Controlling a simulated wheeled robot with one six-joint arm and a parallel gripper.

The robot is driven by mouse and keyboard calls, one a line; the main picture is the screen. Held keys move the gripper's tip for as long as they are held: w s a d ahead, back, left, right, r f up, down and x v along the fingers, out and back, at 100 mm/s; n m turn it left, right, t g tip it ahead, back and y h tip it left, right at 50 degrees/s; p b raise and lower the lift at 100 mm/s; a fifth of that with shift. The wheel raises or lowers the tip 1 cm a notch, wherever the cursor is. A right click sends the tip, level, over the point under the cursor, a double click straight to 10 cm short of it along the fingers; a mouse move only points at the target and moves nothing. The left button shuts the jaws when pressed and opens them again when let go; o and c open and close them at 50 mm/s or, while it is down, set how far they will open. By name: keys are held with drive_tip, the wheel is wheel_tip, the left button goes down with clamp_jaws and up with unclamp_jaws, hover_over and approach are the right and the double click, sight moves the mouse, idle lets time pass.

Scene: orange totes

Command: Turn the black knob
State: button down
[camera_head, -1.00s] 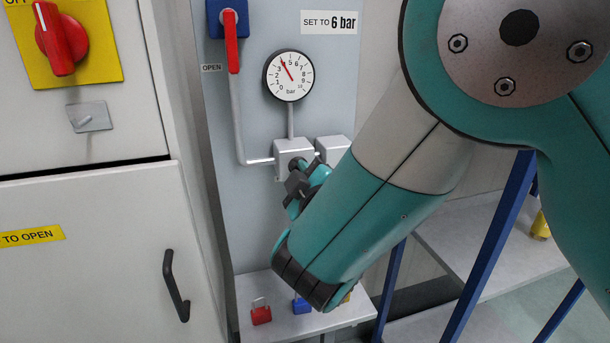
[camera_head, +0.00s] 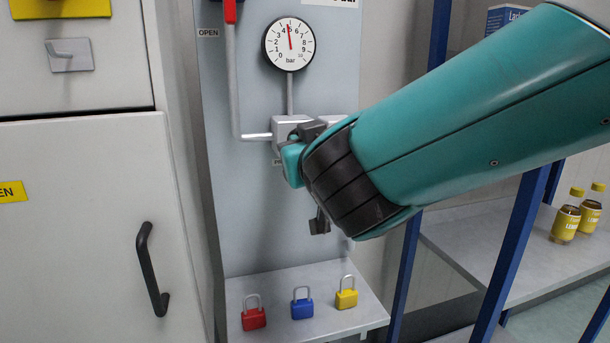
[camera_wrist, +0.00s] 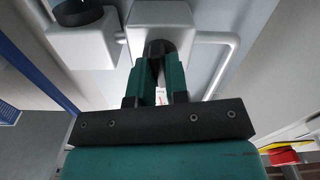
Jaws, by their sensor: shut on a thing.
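In the wrist view, a black knob (camera_wrist: 157,46) sits on a light grey box (camera_wrist: 158,17). My gripper (camera_wrist: 160,58) has its two teal fingers closed around the knob's sides. The round white gauge (camera_head: 289,45) has a red needle pointing almost straight up, near 5 bar.
A second black knob (camera_wrist: 78,12) sits on a neighbouring box. A grey pipe (camera_head: 234,80) runs beside the gauge. Red (camera_head: 254,319), blue (camera_head: 302,309) and yellow (camera_head: 346,299) padlocks stand on a shelf below. Blue posts (camera_head: 515,230) rise at right.

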drive_tip(key=m+b, duration=0.4)
drive_tip(key=b, duration=0.1)
drive_tip(key=shift+f+b, duration=0.1)
drive_tip(key=shift+b, duration=0.25)
drive_tip(key=c, duration=1.1)
unclamp_jaws()
drive_tip(key=shift+s, duration=0.1)
drive_tip(key=b+v, duration=0.3)
drive_tip(key=v, duration=1.4)
drive_tip(key=shift+s, duration=0.1)
